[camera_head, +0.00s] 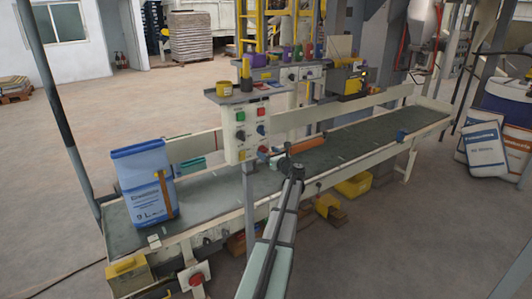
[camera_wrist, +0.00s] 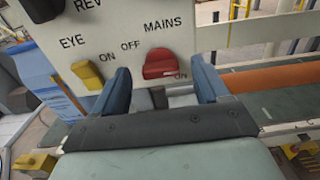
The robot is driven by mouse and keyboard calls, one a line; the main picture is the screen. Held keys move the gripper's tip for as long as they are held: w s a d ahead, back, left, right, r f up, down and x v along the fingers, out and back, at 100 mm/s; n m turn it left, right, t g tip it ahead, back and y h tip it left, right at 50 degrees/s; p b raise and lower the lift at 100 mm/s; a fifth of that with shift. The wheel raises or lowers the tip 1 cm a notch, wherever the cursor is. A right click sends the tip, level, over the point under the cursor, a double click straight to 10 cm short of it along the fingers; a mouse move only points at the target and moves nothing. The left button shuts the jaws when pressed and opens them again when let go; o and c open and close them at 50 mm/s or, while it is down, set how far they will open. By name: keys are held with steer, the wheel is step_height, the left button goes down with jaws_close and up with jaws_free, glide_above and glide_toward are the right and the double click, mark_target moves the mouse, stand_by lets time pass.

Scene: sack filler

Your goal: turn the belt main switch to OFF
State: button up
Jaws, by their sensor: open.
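The belt main switch is a red knob (camera_wrist: 160,65) under the word MAINS on the pale control panel (camera_wrist: 110,20). OFF is printed at its upper left and ON at its lower right. Its grip bar looks roughly level; I cannot tell which mark it points to. In the head view the red knob (camera_head: 262,149) is at the panel's lower right. My gripper (camera_wrist: 160,70) is open, with one blue finger on each side of the red knob and gaps on both sides. Its depth relative to the knob is unclear. In the head view my gripper (camera_head: 283,162) is just right of the panel.
A yellow knob (camera_wrist: 87,75) marked EYE sits left of my left finger. A black knob (camera_wrist: 42,8) marked REV is above it. The belt (camera_head: 350,140) runs behind, with an orange roller (camera_head: 303,146). A blue sack (camera_head: 145,183) stands on its left end.

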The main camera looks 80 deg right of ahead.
steer(key=shift+x, duration=1)
steer(key=c, duration=1.1)
steer(key=shift+o, duration=0.2)
